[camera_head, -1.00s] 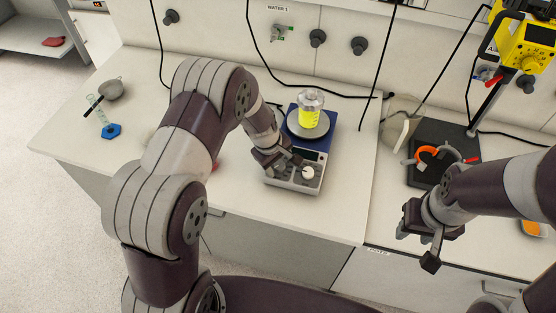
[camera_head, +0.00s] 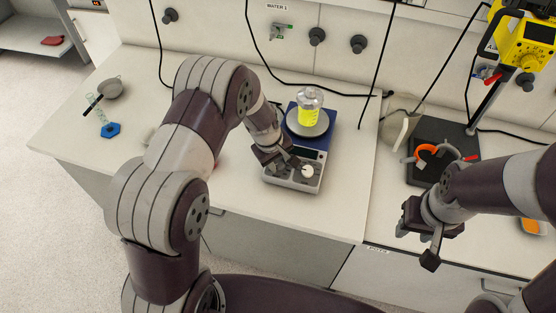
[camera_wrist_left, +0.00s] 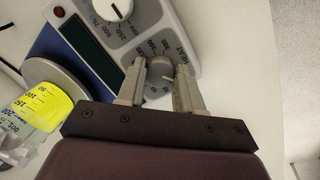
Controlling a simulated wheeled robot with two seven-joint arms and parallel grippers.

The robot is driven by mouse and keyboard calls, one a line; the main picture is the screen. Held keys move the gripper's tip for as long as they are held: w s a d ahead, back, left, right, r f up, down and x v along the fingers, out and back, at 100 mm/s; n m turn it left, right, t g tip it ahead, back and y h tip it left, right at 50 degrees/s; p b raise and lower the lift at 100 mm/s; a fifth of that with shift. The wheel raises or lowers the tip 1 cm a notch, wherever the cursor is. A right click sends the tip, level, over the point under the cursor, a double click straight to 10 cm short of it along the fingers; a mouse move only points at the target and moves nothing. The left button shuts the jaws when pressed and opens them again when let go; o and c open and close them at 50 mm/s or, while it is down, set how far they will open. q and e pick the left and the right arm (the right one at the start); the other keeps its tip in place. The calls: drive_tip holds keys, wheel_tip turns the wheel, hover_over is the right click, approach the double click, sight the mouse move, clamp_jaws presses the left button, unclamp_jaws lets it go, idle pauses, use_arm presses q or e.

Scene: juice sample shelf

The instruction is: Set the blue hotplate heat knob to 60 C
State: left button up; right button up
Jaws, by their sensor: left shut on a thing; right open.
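The blue hotplate (camera_head: 322,142) stands on the bench with a light front panel (camera_head: 293,184). Its grey heat knob (camera_wrist_left: 160,68), by the printed word HEAT, shows in the left wrist view. My left gripper (camera_wrist_left: 160,84) is shut on this knob, one finger on each side. A pale pointer mark shows on the knob; I cannot read its exact setting. In the head view my left gripper (camera_head: 284,162) hides the heat knob. A second, white knob (camera_head: 307,171) is uncovered beside it. My right gripper (camera_head: 431,244) is open and empty at the right.
A dark stand base (camera_head: 459,140) with an orange ring (camera_head: 427,150) is to the right. A blue hexagonal base (camera_head: 111,130) lies at the left. The bench's front left is clear.

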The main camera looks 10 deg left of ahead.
use_arm(q)
drive_tip(key=m, duration=0.4)
drive_tip(key=shift+f+y, duration=0.1)
drive_tip(key=shift+y, duration=0.2)
drive_tip(key=m+b, duration=0.1)
drive_tip(key=m, duration=0.2)
drive_tip(key=shift+d+m+g+y, duration=0.1)
drive_tip(key=shift+m+g+y, duration=0.2)
drive_tip(key=shift+m, duration=0.1)
drive_tip(key=m+b, duration=0.1)
drive_tip(key=m, duration=0.3)
drive_tip(key=shift+y, duration=0.4)
drive_tip(key=shift+m+y+b, duration=0.3)
drive_tip(key=shift+m, duration=1.6)
drive_tip(key=o, duration=1)
drive_tip(key=shift+o, duration=0.2)
